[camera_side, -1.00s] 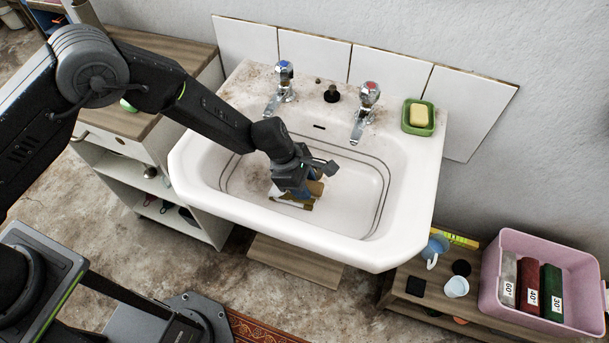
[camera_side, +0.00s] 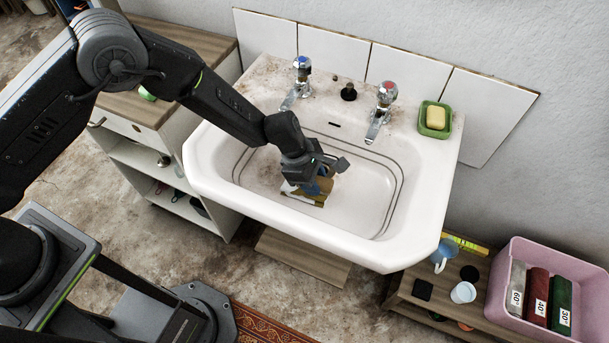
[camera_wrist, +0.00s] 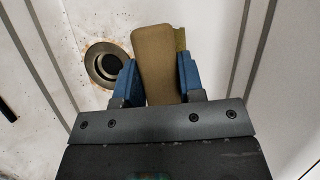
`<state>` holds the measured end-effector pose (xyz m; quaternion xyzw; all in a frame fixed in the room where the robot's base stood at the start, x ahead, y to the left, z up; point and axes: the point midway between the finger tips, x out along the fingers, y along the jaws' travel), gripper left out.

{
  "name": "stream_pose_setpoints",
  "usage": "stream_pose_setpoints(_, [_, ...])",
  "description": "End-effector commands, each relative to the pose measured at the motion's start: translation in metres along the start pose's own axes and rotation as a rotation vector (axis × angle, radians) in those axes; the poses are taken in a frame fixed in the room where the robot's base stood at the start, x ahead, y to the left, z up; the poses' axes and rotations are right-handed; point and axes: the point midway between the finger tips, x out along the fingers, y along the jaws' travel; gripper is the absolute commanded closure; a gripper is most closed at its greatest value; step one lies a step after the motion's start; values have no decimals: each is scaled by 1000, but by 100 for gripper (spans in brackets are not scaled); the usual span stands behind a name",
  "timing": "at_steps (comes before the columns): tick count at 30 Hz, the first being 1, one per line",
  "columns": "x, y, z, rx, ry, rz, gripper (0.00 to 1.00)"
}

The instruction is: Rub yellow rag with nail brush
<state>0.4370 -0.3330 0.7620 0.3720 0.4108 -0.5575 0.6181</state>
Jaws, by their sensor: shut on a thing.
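My gripper (camera_side: 314,187) is low inside the white basin, pointing down. In the wrist view its two blue fingers (camera_wrist: 158,80) are shut on the sides of the nail brush (camera_wrist: 155,55), a tan-brown block with a rounded end. Its bristles are hidden beneath it. A narrow olive-yellow strip, which looks like part of the yellow rag (camera_wrist: 180,40), shows beside the brush on the right. In the side view, yellowish and white patches show under the gripper; most of the rag is hidden. I cannot tell whether brush and rag touch.
The white basin (camera_side: 215,190) surrounds my gripper, with its drain (camera_wrist: 103,65) left of the brush. Two taps (camera_side: 302,72) (camera_side: 385,95) and a green soap dish (camera_side: 434,131) with yellow soap stand at the back. A pink crate (camera_side: 500,260) is at lower right. The basin's right side is clear.

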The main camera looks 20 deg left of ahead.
Motion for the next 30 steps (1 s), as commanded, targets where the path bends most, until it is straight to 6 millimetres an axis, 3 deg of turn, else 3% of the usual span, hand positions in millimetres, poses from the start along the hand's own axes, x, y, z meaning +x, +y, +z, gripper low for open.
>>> stream_pose_setpoints(2, [4, -1, 7, 3, 1, -2, 88])
stream_pose_setpoints(19, [-17, -1, -42, -2, 2, -2, 88])
stream_pose_setpoints(30, [-2, -1, -7, 2, 1, -2, 88])
